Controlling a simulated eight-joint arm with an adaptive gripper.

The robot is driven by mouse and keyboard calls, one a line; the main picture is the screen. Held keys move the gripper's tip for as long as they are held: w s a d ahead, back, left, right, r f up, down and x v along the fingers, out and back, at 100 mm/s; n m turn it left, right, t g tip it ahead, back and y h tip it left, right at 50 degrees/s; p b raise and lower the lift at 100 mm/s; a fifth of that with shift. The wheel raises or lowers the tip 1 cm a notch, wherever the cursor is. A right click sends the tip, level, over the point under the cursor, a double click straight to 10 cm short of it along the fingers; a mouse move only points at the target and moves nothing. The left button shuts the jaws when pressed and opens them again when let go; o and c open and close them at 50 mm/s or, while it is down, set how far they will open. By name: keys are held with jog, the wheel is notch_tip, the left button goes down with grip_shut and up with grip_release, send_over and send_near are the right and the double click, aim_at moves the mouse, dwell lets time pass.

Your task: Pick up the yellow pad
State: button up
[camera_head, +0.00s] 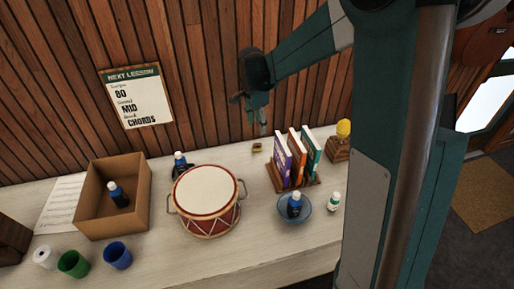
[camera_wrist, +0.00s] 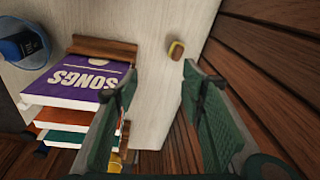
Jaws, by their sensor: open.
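The yellow pad (camera_head: 257,147) is a small block with a dark edge, lying on the pale counter near the wooden wall, left of the books. In the wrist view the yellow pad (camera_wrist: 176,49) shows whole, beyond my fingertips and toward the right one. My gripper (camera_head: 254,115) is above the counter, close to the wall and over the pad's area. In the wrist view my gripper (camera_wrist: 158,86) has its two green fingers spread apart with nothing between them.
Upright books (camera_head: 296,157) in a wooden rack stand right of the pad; the purple book (camera_wrist: 82,82) is close to my left finger. A drum (camera_head: 207,194) stands to the left. A blue bowl (camera_head: 308,209) holds a bottle. The wall (camera_wrist: 270,65) is close behind the pad.

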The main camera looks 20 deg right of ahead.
aim_at(257, 144)
jog(key=w+f+m, duration=0.1)
jog(key=w+f, duration=0.1)
jog(key=f, duration=0.1)
jog(key=w+f+m+g, duration=0.1)
jog(key=w+f, duration=0.1)
jog(key=f, duration=0.2)
jog(key=w+f+m, duration=0.1)
jog(key=w+f, duration=0.1)
jog(key=f, duration=0.1)
jog(key=shift+w+f+m, duration=0.35)
jog(key=shift+m, duration=0.05)
jog(key=shift+f, duration=0.1)
jog(key=shift+d+f, duration=0.25)
jog(key=shift+f, duration=0.95)
jog(key=shift+f, duration=0.1)
jog(key=shift+d+f+b, duration=0.25)
jog(key=shift+f, duration=1)
jog(key=shift+d+f+b, duration=0.2)
jog(key=shift+f, duration=1)
jog(key=shift+c, duration=0.4)
jog(key=c, duration=0.8)
